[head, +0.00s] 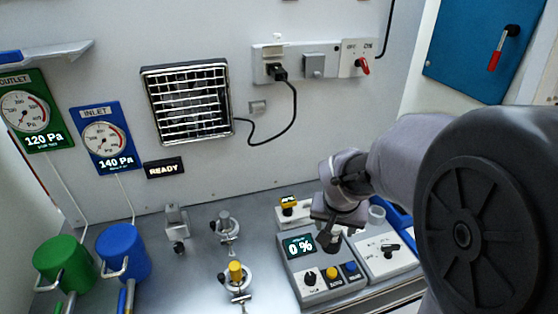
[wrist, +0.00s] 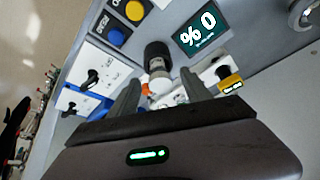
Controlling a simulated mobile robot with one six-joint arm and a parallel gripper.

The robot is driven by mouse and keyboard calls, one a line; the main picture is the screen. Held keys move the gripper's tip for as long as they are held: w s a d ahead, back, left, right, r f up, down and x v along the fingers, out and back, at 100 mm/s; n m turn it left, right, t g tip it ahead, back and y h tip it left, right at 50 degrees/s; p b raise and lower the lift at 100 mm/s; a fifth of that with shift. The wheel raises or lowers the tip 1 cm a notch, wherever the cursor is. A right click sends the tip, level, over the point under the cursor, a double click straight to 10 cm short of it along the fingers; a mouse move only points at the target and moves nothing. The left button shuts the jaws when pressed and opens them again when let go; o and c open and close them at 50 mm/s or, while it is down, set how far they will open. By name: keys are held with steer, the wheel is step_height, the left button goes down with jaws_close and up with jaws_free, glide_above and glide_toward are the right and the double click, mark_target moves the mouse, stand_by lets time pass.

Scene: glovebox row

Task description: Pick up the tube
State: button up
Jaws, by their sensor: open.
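My gripper (head: 334,226) points down over the grey device with the "0 %" display (head: 290,268). In the wrist view its two fingers (wrist: 161,78) are apart, so it is open. A pale, whitish piece (wrist: 158,84), which looks like the tube, shows between the fingers. It lines up with a black round holder (wrist: 157,54) on the device. I cannot tell whether the fingers touch it. In the head view my gripper hides most of it.
A yellow-topped clamp (head: 236,270), green cylinder (head: 62,262) and blue cylinder (head: 122,250) stand left. The back wall carries a socket strip (head: 312,64).

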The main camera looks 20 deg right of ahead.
steer(key=shift+x, duration=1.15)
steer(key=shift+r, duration=0.1)
